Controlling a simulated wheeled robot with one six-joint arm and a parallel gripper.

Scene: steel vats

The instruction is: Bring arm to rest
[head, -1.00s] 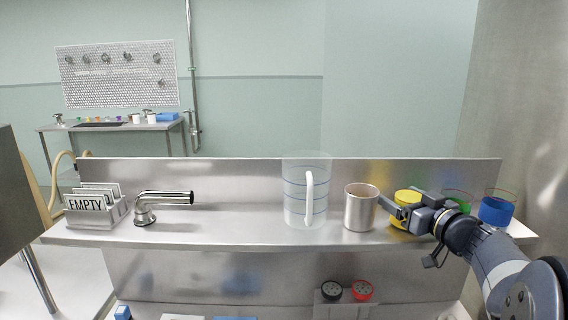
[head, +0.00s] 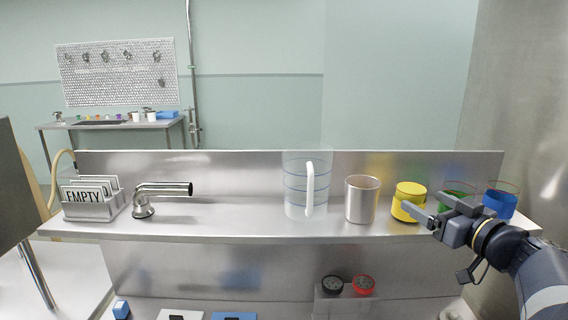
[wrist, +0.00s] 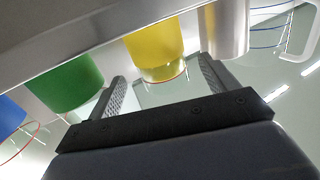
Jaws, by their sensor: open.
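My gripper (head: 424,212) is open and empty in front of the shelf, near the yellow container (head: 408,203). In the wrist view the two fingers of my gripper (wrist: 163,84) are spread apart with nothing held between them. The yellow container (wrist: 155,48) shows beyond the fingers there, apart from them. In the head view my arm comes in from the lower right.
A steel cup (head: 362,200), a clear jug (head: 300,208), a green container (head: 452,200) and a blue container (head: 498,204) stand on the steel shelf (head: 250,222). A spout (head: 160,190) and a sign holder (head: 92,208) are at left. The air before the shelf's middle is clear.

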